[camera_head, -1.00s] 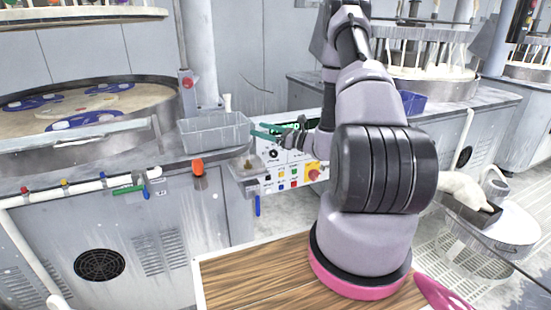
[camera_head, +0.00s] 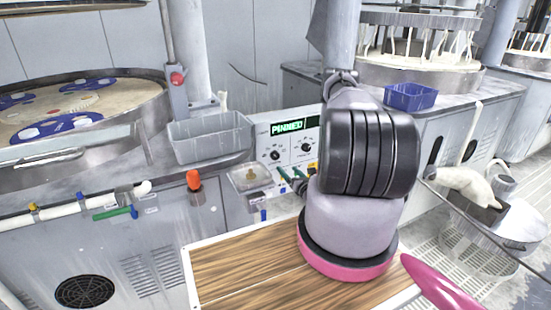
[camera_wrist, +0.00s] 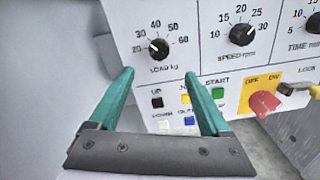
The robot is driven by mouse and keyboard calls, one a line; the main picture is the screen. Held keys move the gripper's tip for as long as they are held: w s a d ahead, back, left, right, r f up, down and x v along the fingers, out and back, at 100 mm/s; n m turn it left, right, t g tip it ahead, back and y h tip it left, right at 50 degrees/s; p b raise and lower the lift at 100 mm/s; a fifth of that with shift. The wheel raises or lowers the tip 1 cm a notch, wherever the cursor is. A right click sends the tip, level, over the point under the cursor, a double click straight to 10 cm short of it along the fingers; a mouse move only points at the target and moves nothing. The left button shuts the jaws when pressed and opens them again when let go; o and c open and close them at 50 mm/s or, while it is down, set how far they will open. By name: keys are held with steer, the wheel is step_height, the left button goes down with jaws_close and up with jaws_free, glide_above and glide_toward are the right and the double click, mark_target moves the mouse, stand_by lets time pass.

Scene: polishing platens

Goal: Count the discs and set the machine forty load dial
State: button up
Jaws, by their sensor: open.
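The load dial (camera_wrist: 158,48), a black knob marked LOAD kg from 20 to 60, is at the upper left of the panel in the wrist view; its mark seems to face the low, left side. In the head view it is the left knob (camera_head: 275,155). My gripper (camera_wrist: 160,75) is open, its green fingers just below the dial and apart from it. It also shows in front of the panel in the head view (camera_head: 292,180). Blue carriers (camera_head: 62,126) with pale discs lie on the left platen (camera_head: 25,120), partly cut off. No machine number is legible.
A speed dial (camera_wrist: 242,34), coloured buttons (camera_wrist: 218,93) and a red switch (camera_wrist: 264,103) share the panel. A lit green display (camera_head: 287,127) is above the dials. A grey bin (camera_head: 210,140) stands left of the panel, an orange knob (camera_head: 193,180) below it.

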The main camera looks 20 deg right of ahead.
mark_target(276, 157)
steer(key=w, duration=1)
steer(key=shift+a, duration=0.2)
jaws_close()
